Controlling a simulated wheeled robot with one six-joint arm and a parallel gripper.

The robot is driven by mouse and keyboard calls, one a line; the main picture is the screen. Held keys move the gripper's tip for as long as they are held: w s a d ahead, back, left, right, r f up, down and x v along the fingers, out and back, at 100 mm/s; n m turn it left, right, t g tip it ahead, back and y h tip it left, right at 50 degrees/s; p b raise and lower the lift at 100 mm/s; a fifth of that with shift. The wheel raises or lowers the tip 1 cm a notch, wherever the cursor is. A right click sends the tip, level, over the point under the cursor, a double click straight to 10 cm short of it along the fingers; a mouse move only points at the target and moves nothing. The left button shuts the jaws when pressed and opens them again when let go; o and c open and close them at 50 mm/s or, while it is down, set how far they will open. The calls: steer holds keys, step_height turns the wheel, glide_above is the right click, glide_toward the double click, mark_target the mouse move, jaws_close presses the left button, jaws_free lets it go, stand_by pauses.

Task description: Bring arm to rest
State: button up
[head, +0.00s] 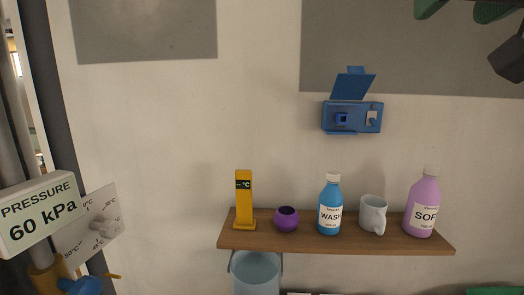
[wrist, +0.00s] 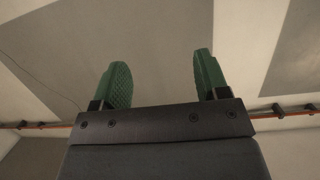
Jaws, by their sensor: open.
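My gripper (wrist: 160,82) shows in the wrist view with its two green textured fingers spread apart and nothing between them. It points toward a plain pale ceiling or upper wall. In the head view only the green fingertips (head: 465,10) show at the top right edge, high above the shelf and apart from everything. A dark part of my arm shows at the right edge there.
A wooden shelf (head: 330,243) holds a yellow thermometer (head: 244,202), purple pot (head: 286,220), blue wash bottle (head: 329,206), white mug (head: 373,214) and pink bottle (head: 423,205). A blue box (head: 352,117) with raised lid is above. A pressure sign (head: 40,212) stands left; a bucket (head: 256,273) is below.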

steer(key=w+d+f+m+g, duration=0.2)
steer(key=w+d+f+m, duration=0.1)
steer(key=w+d+f, duration=0.5)
steer(key=w+f+g+b, duration=0.1)
steer(key=w+f+g, duration=0.35)
steer(key=f, duration=1.05)
steer(key=s+a+f+n+g+b, duration=0.1)
steer(key=a+f, duration=0.2)
steer(key=f, duration=0.8)
steer(key=s+a+f+g+b, duration=0.1)
steer(key=a+f, duration=0.2)
steer(key=f, duration=0.9)
steer(key=s+a+f+n+g+y, duration=0.1)
steer(key=s+a+f, duration=0.3)
steer(key=f, duration=0.2)
steer(key=s+a+f+n+b, duration=0.1)
steer(key=s+a+f+n, duration=0.1)
steer(key=s+a+f, duration=0.2)
steer(key=shift+s+f+n+g+y, duration=0.3)
steer(key=shift+s+f+g+y, duration=0.1)
steer(key=shift+f, duration=1.35)
